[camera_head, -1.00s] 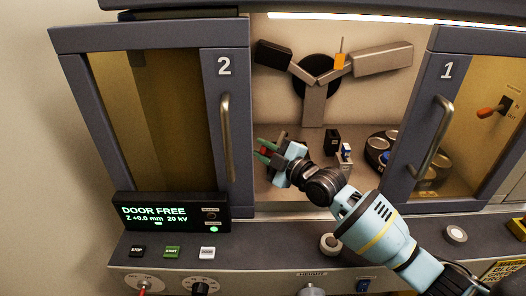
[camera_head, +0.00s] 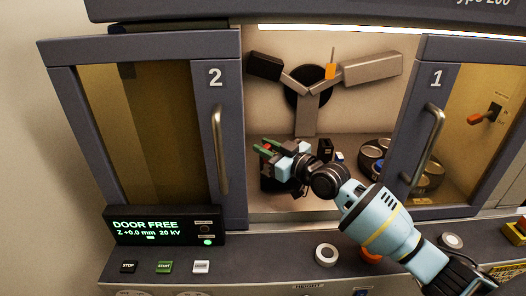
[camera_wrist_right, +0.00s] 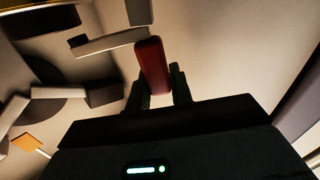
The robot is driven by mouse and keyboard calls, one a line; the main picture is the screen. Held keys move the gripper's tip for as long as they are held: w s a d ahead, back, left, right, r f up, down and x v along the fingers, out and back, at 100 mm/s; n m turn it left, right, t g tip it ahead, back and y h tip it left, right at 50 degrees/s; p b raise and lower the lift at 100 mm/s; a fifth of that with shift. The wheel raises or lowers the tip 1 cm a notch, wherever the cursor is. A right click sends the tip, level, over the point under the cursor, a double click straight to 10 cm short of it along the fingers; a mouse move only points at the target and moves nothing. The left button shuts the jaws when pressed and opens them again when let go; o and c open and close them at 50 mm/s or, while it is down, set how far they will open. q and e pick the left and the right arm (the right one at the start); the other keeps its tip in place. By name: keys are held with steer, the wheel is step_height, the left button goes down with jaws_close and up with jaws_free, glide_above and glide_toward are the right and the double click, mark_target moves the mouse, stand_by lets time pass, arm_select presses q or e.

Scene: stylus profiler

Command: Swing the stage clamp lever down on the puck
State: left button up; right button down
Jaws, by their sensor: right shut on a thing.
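My right gripper (camera_head: 267,148) reaches through the opening between the two doors. Its green fingers are shut on a red lever handle (camera_head: 266,146). In the right wrist view the red lever handle (camera_wrist_right: 153,64) stands up between the two dark fingertips (camera_wrist_right: 158,88). A dark block (camera_head: 270,185) shows just below the gripper; I cannot tell whether it is the clamp's base. The puck under the lever is not visible, and the lever's pivot is hidden. My left gripper is not in view.
Door 2 (camera_head: 213,130) and door 1 (camera_head: 433,130) flank the opening. A dark carousel with round discs (camera_head: 372,155) and small black and blue parts (camera_head: 325,150) stand inside at right. A three-armed fixture (camera_head: 307,90) is on the back wall.

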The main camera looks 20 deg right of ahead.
steer(key=shift+w+d+m, duration=0.15)
steer(key=shift+d+m, duration=0.2)
steer(key=shift+m, duration=0.35)
steer(key=c, duration=1.5)
jaws_free()
steer(key=shift+d, duration=0.1)
steer(key=shift+v, duration=3.85)
